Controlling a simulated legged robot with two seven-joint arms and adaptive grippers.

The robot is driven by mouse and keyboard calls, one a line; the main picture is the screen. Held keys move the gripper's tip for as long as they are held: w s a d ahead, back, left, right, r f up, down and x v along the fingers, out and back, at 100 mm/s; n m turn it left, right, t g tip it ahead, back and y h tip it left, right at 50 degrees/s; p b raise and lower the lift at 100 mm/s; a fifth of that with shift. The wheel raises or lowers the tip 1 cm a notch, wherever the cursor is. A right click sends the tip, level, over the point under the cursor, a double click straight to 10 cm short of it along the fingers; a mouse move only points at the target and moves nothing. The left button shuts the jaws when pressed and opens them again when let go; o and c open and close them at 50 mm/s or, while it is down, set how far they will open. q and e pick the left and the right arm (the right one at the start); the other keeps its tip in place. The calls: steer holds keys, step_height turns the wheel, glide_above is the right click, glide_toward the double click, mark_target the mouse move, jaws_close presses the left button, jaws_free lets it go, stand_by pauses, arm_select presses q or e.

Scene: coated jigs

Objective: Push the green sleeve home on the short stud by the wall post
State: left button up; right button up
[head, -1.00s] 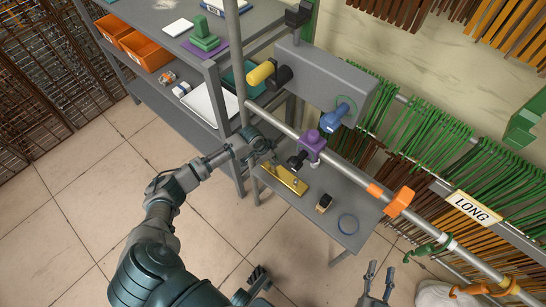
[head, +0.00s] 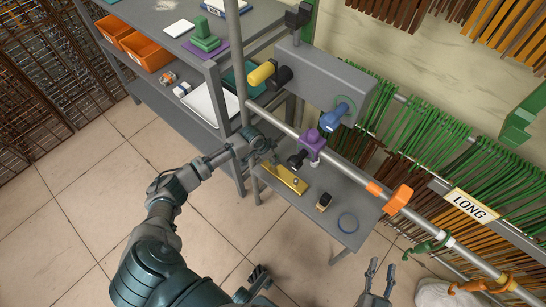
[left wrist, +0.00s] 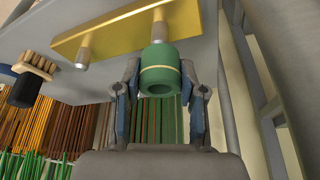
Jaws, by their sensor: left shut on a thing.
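The green sleeve (left wrist: 160,70) is between the fingers of my left gripper (left wrist: 161,95) in the left wrist view, with its open bore toward the camera. The gold jig (left wrist: 115,32) carries two grey studs. The stud nearer the grey post (left wrist: 236,60) is in line with the sleeve (left wrist: 158,30); I cannot tell how far the sleeve is around it. The other stud (left wrist: 82,52) is bare. In the head view my left gripper (head: 266,150) is at the gold jig (head: 284,180), and the sleeve is hidden. My right gripper (head: 380,270) is open and empty.
The jig lies on a small grey shelf (head: 325,225) with a brush (head: 323,202) and a blue ring (head: 348,223). A grey rail with a purple clamp (head: 312,142) and an orange clamp (head: 398,199) crosses above. A grey upright (head: 236,60) stands behind my left gripper.

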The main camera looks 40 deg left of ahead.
arm_select(q)
steer(key=shift+r, duration=0.1)
steer(key=shift+d+p, duration=0.1)
steer(key=shift+p, duration=0.25)
steer(key=shift+f+b, duration=0.85)
steer(key=shift+f, duration=1.35)
steer(key=o, duration=1.2)
steer(key=shift+r, duration=0.15)
